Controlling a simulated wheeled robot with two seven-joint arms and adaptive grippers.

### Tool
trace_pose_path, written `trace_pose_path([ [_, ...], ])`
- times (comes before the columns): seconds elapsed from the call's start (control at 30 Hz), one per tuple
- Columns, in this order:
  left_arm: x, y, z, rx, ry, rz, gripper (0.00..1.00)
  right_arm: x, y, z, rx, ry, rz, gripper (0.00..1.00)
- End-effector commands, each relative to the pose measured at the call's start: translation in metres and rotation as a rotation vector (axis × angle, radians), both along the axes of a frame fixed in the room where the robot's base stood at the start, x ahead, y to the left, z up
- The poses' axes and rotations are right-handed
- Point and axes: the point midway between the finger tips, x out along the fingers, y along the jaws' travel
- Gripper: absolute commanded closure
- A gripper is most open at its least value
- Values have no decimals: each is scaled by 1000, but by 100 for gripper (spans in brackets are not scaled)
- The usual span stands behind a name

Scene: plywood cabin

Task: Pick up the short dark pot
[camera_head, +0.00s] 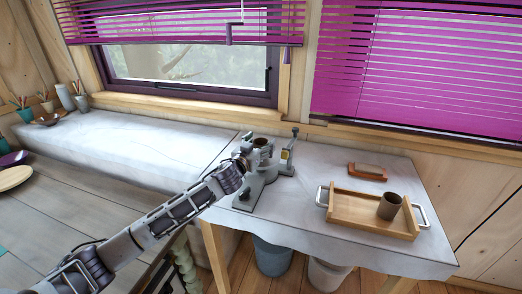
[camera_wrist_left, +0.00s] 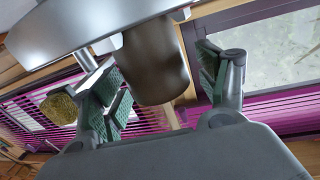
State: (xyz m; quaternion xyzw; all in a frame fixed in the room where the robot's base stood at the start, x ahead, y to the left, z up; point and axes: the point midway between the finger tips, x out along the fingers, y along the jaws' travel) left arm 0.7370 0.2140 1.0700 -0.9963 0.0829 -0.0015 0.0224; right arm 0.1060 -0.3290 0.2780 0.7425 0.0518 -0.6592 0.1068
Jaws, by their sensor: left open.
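A short dark pot (camera_head: 263,143) stands on the grey tabletop machine (camera_head: 262,190) by the window in the head view. My left gripper (camera_head: 250,153) reaches it from the left, its fingers partly hidden there. In the left wrist view the dark pot (camera_wrist_left: 155,65) appears upside down against a grey round disc (camera_wrist_left: 80,25). My left gripper (camera_wrist_left: 165,90) is open, with green-padded fingers on either side of the pot. I cannot tell whether a pad touches it. Another dark pot (camera_head: 389,206) stands in the wooden tray. My right gripper is not in view.
The wooden tray (camera_head: 350,212) with metal handles sits at the right of the cloth-covered table (camera_head: 310,222). A reddish-brown block (camera_head: 367,172) lies behind it. Buckets (camera_head: 272,257) stand below. Cups and brush pots (camera_head: 65,97) stand at far left.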

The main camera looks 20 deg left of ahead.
Motion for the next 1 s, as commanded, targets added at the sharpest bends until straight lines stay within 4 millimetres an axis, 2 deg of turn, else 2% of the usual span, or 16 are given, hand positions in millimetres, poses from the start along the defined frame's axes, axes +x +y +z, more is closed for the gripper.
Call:
trace_pose_path([
  [0.2, 10, -2, 1, 0, 0, 0, 26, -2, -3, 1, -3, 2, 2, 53],
  [0.7, 11, -2, 0, 0, 0, 0, 26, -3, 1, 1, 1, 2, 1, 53],
  [1.0, 11, -2, 0, 0, 0, 0, 63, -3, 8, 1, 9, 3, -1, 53],
])
